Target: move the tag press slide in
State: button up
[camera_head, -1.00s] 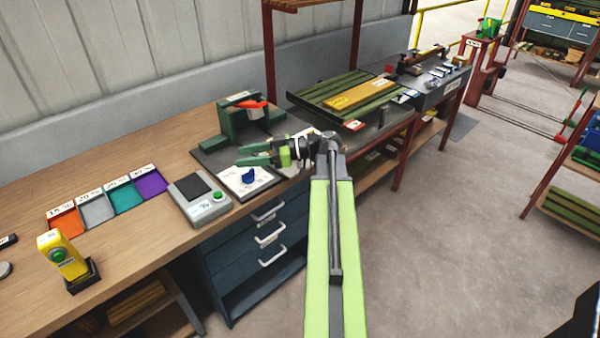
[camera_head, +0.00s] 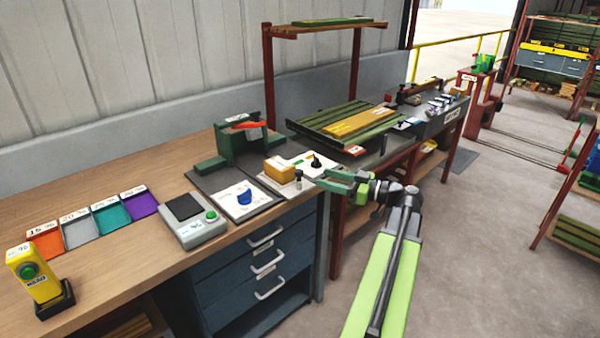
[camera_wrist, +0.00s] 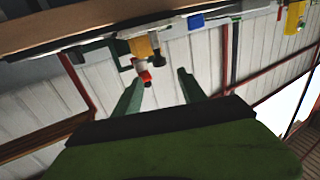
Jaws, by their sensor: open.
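The tag press (camera_head: 243,150) is a dark green block with an orange-red lever, on the bench near the wall. It also shows at the top of the wrist view (camera_wrist: 102,52), where the scene looks upside down. I cannot make out its slide clearly in either view. My gripper (camera_head: 335,182) is open and empty, to the right of the press and apart from it, by the bench's front edge. In the wrist view its two green fingers (camera_wrist: 160,76) are spread, with the orange lever (camera_wrist: 146,77) appearing between them in the distance.
A white card with a blue piece (camera_head: 244,198) lies before the press. A tan block (camera_head: 279,169), a small bottle (camera_head: 298,180) and a black knob-like piece (camera_head: 315,160) stand beside my gripper. A grey scale (camera_head: 195,220) is left. A slatted rack (camera_head: 345,125) stands behind.

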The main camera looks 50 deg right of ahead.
aim_at(300, 170)
jog(key=x, duration=1)
jog(key=shift+w+a+f, duration=0.1)
jog(key=shift+c, duration=0.3)
grip_shut()
dwell(0.6)
